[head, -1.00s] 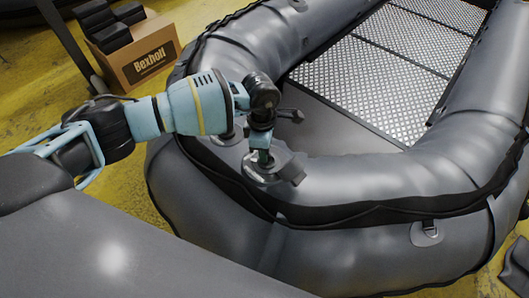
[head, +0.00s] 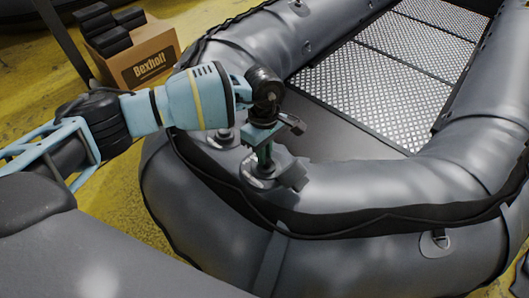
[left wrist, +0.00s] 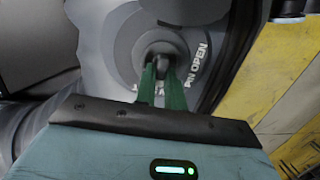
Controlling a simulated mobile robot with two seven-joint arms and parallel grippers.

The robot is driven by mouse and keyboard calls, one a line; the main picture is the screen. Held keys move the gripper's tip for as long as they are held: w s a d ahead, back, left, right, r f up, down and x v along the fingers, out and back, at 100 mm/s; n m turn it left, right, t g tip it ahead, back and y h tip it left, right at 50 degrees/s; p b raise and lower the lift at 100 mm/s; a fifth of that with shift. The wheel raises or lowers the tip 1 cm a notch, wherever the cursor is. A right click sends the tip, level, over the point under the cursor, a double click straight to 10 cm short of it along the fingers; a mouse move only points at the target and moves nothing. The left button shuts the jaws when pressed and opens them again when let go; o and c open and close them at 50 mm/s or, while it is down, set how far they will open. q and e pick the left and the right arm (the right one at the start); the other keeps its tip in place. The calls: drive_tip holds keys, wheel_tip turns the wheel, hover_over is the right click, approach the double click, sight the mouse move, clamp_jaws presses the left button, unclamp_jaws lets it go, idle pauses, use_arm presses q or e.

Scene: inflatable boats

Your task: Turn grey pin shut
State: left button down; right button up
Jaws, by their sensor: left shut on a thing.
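The grey pin (left wrist: 163,66) is a small dark knob in the middle of a round grey valve (left wrist: 126,48) in the left wrist view. Lettering that includes "OPEN" curves along the valve's lower right. The same valve (head: 250,172) sits on the near left corner of the grey inflatable boat (head: 340,190) in the head view. My left gripper (left wrist: 163,80) points down at the valve, its two green fingers shut on the pin. In the head view my left gripper (head: 264,160) hides the pin. My right gripper is in neither view.
A second round fitting (head: 222,138) lies on the tube just behind my left gripper. A cardboard box (head: 150,60) with black blocks on it stands at the back left. The boat's metal-patterned floor (head: 420,65) is clear. Yellow floor shows at left.

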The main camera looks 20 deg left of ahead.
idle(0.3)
use_arm(q)
drive_tip(key=c, duration=1.5)
unclamp_jaws()
drive_tip(key=shift+w+a+r, duration=0.1)
drive_tip(key=shift+w+r, duration=0.1)
drive_tip(key=shift+r, duration=1.1)
drive_tip(key=shift+w+a+r, duration=0.1)
drive_tip(key=shift+w+r, duration=0.1)
drive_tip(key=shift+r, duration=1.1)
drive_tip(key=shift+w+a+r, duration=0.1)
drive_tip(key=shift+w+r, duration=0.1)
drive_tip(key=shift+r, duration=1.1)
